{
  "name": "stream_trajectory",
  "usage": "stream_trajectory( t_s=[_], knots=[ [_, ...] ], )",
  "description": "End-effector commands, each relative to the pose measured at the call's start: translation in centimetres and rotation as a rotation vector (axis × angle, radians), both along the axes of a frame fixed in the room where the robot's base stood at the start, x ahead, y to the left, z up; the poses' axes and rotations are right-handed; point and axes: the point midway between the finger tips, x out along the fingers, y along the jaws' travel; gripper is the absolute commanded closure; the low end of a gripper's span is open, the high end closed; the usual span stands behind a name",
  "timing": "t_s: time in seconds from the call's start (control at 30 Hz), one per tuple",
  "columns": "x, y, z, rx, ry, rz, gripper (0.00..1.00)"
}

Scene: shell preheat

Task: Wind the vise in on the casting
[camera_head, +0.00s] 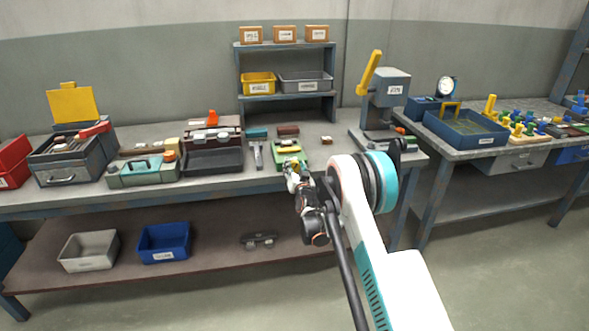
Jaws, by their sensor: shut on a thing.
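A small green vise (291,150) stands near the front edge of the long workbench, left of the middle of the view. My gripper (291,169) is at the vise's front side, with the arm reaching in from the lower right. It is shut on a small part at the front of the vise, which looks like its handle; the fingers hide most of it. Something small and dark lies on top of the vise, perhaps the casting, but it is too small to tell. I cannot tell how far apart the vise jaws are.
A hammer-like tool (255,155) and a black open tray (213,159) lie left of the vise. A grey press with a yellow lever (389,91) stands right. A shelf rack (287,96) is behind. A blue bin (165,242) sits on the lower shelf.

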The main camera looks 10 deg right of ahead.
Motion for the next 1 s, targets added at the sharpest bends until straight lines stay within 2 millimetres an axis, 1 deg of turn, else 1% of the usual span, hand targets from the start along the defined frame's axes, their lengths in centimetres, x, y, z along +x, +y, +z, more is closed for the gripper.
stream_trajectory(
  t_s=[0.17,0.2,0.27,0.67,0.77,0.83,1.0],
  knots=[
    [0.0,0.0,0.0,-0.001,0.0,0.0,0.79],
    [0.0,0.0,0.0,-0.001,0.0,0.0,0.48],
    [0.0,0.0,0.0,-0.001,0.0,0.0,0.35],
    [-0.2,0.0,0.0,-0.001,0.0,0.0,0.35],
    [-1.2,0.0,0.0,-0.001,0.0,0.0,0.35],
    [-2.2,0.0,0.0,-0.001,0.0,0.0,0.35],
    [-5.7,0.0,0.0,-0.001,0.0,0.0,0.35]
  ],
)
